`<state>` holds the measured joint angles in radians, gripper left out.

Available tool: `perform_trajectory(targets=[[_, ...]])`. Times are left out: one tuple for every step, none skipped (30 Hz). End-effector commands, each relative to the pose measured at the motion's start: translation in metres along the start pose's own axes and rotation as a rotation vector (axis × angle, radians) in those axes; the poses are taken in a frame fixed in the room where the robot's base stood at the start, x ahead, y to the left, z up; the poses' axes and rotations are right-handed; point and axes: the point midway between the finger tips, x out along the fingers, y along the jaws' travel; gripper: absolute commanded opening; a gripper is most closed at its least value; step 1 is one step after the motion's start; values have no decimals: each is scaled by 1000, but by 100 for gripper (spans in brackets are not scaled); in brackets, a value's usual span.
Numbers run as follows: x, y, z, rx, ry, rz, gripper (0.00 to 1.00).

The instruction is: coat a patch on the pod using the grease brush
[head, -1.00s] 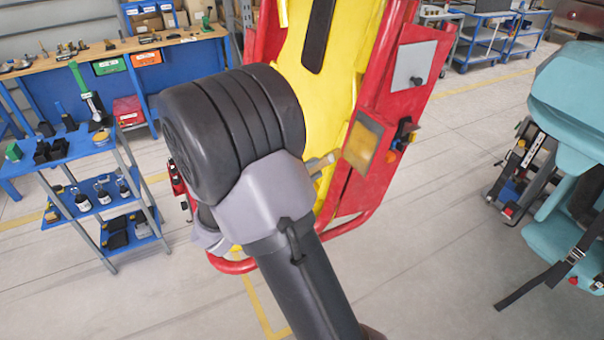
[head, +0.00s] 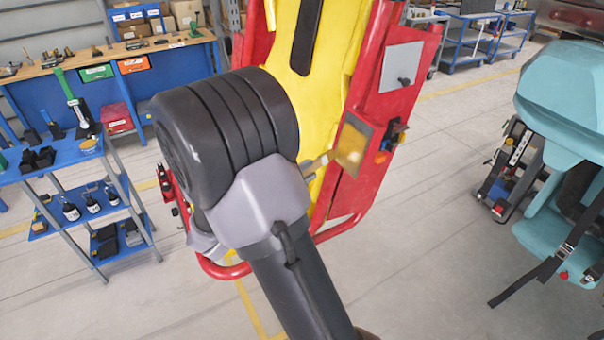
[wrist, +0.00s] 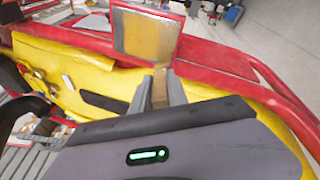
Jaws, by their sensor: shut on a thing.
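The pod (head: 325,100) is a long yellow body in a red frame, filling the middle of the head view; it also spans the wrist view (wrist: 90,68). On its red side is a square patch (head: 354,148) with a dull yellow-brown coat and a metal-coloured rim; it also shows at the top of the wrist view (wrist: 147,33). My gripper (wrist: 161,93) is shut on the tan grease brush (wrist: 160,84). The brush (head: 316,164) reaches the patch's left edge in the head view; I cannot tell whether its bristles touch. My arm hides the fingers there.
A grey plate (head: 401,67) and a small black-and-orange fitting (head: 389,138) are beside the patch. A blue cart (head: 70,169) with bottles and tools stands left, a workbench (head: 150,52) behind it. A teal seat unit (head: 565,110) stands right. The floor between is open.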

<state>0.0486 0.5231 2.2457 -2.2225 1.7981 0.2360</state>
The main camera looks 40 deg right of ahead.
Motion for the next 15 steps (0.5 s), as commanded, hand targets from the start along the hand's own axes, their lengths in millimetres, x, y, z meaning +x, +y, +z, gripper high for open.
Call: perform_trajectory(targets=[[1,-1,0,0,0,0,0],[2,-1,0,0,0,0,0],[2,-1,0,0,0,0,0],[3,-1,0,0,0,0,0],[4,-1,1,0,0,0,0],[4,-2,1,0,0,0,0],[5,-2,1,0,0,0,0],[6,-2,1,0,0,0,0],[6,-2,1,0,0,0,0],[7,-2,1,0,0,0,0],[7,-3,2,0,0,0,0],[7,-2,2,0,0,0,0],[7,-3,2,0,0,0,0],[6,-3,4,0,0,0,0],[4,-5,7,0,0,0,0]])
